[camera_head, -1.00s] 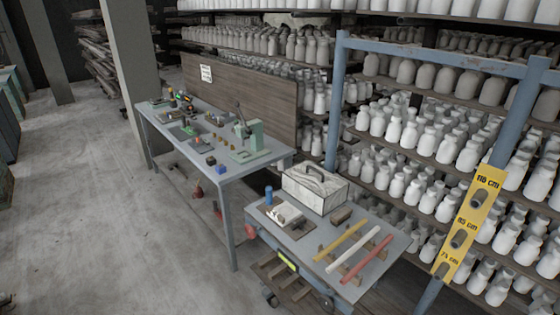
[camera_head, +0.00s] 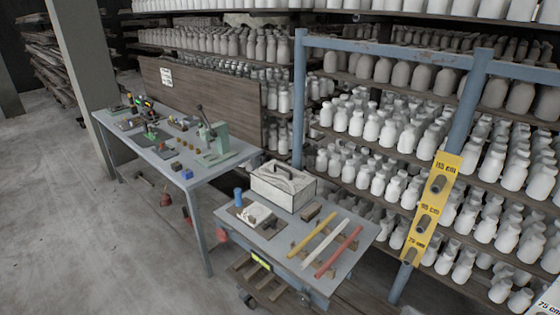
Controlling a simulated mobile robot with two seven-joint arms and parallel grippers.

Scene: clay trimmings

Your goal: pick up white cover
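No single thing is clearly the white cover. Neither of my grippers is in view.
A blue cylinder (camera_head: 238,196) and yellow, white and red bars (camera_head: 338,253) are on the cart. A workbench (camera_head: 150,148) with a green press (camera_head: 213,140) stands left. Shelves of white bottles and a blue post (camera_head: 299,100) are behind. Open floor (camera_head: 80,230) lies left.

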